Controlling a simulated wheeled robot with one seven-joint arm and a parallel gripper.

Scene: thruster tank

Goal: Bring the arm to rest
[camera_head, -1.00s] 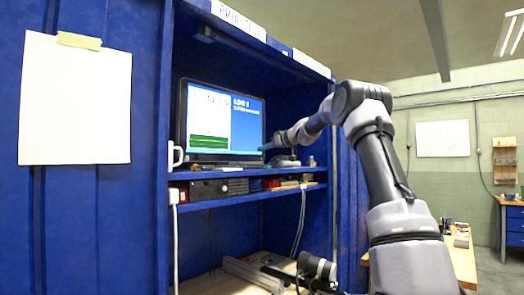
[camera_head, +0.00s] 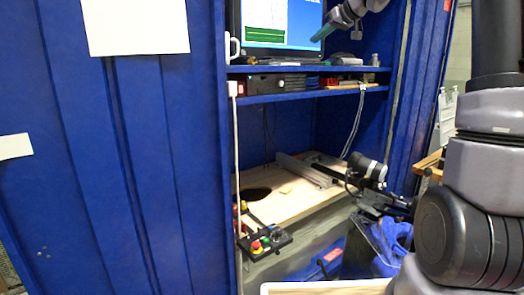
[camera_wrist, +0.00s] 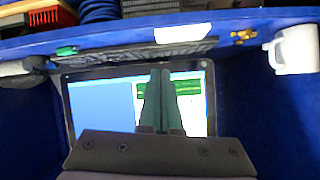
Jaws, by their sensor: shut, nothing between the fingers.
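My gripper (camera_head: 323,32) shows at the top of the head view, reaching into the blue cabinet in front of the monitor (camera_head: 283,22). In the wrist view, which is upside down, its two dark green fingers (camera_wrist: 160,75) lie together, shut and empty, in front of the lit screen (camera_wrist: 95,100). I cannot tell how far the fingertips are from the screen. My grey and black arm fills the right side of the head view, and its middle part is out of frame.
A white mug (camera_head: 234,47) stands on the blue shelf (camera_head: 300,70), left of the monitor; it also shows in the wrist view (camera_wrist: 294,50). Below are a wooden board (camera_head: 300,200), a box with colored buttons (camera_head: 263,243) and a black cylinder (camera_head: 367,166).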

